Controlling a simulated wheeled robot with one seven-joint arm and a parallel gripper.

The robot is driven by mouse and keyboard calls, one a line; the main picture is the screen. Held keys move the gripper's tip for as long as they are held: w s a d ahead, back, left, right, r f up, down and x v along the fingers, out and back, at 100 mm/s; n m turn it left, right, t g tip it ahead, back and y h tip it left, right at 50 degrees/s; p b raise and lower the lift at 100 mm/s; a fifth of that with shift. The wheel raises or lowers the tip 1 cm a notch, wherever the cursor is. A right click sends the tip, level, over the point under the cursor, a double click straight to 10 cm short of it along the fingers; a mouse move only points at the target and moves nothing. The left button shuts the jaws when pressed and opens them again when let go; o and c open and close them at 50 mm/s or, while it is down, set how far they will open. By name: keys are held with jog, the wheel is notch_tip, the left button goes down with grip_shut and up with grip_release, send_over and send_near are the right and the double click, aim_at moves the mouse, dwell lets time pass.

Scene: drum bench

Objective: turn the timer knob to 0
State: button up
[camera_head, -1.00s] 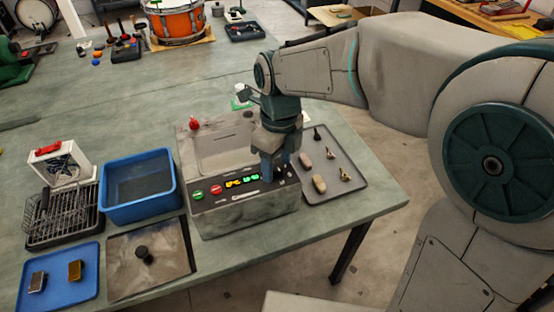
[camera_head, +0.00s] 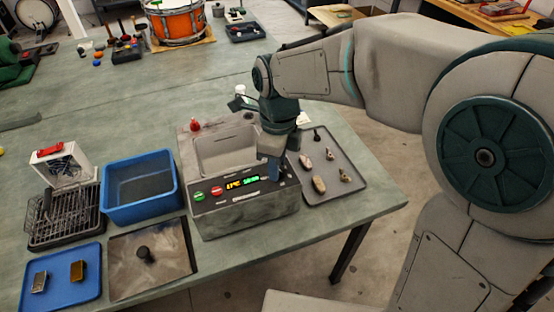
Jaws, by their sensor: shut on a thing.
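The grey machine (camera_head: 250,212) with an open basin stands near the table's front edge. Its sloped front panel has a green button (camera_head: 199,196), a red button (camera_head: 216,191) and a lit display (camera_head: 241,183) with orange and green digits, too small to read surely. My gripper (camera_head: 275,176) points down at the right end of this panel, its fingers shut on the timer knob. The fingers hide the knob, so its pointer and setting cannot be seen.
A grey tray (camera_head: 350,182) with several small parts lies close right of the machine. A blue tub (camera_head: 139,210), a wire basket (camera_head: 62,226), a lid with a black knob (camera_head: 174,262) and a blue tray (camera_head: 60,293) stand to the left.

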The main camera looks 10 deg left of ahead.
jog(key=n, duration=0.3)
jog(key=shift+r+n, duration=0.1)
jog(key=shift+n, duration=0.2)
jog(key=n, duration=0.4)
jog(key=shift+a+n+p, duration=0.1)
jog(key=shift+n+p, duration=0.2)
jog(key=shift+p, duration=0.05)
jog(key=n, duration=0.4)
jog(key=shift+s+n+h, duration=0.1)
jog(key=shift+n+h, duration=0.2)
jog(key=n, duration=0.3)
jog(key=shift+n, duration=0.3)
jog(key=n, duration=0.4)
jog(key=shift+t, duration=0.4)
jog(key=n, duration=0.4)
jog(key=shift+r+p, duration=0.1)
jog(key=shift+p, duration=0.25)
jog(key=n, duration=0.3)
jog(key=shift+n+p, duration=0.65)
jog(key=shift+n, duration=1.45)
